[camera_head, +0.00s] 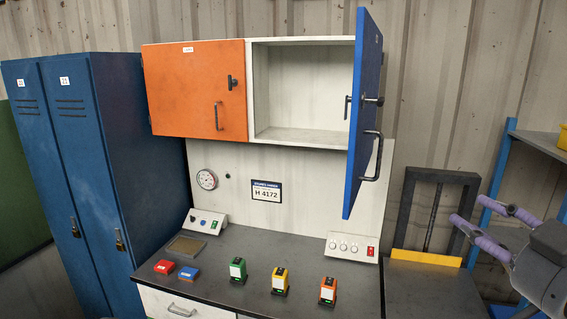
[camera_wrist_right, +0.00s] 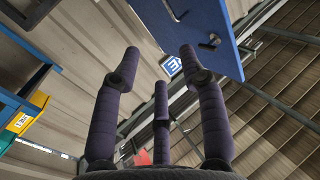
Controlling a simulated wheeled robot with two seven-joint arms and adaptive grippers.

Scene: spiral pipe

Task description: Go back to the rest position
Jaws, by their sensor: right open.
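My right gripper (camera_head: 480,222) is at the right edge in the head view, with its purple fingers spread and nothing between them. It is right of the workbench and apart from the blue cabinet door. In the right wrist view its fingers (camera_wrist_right: 160,75) are spread and empty. The blue cabinet door (camera_head: 365,115) stands open, showing an empty white compartment (camera_head: 300,90). It also shows at the top of the right wrist view (camera_wrist_right: 200,30). The orange cabinet door (camera_head: 195,88) is shut. My left gripper is not in view.
The dark workbench (camera_head: 225,265) holds a red box (camera_head: 164,267), a blue box (camera_head: 189,273), and green (camera_head: 238,270), yellow (camera_head: 280,281) and orange (camera_head: 327,291) devices. Blue lockers (camera_head: 85,170) stand left. A black frame (camera_head: 435,215) and blue shelf (camera_head: 540,145) are near my right gripper.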

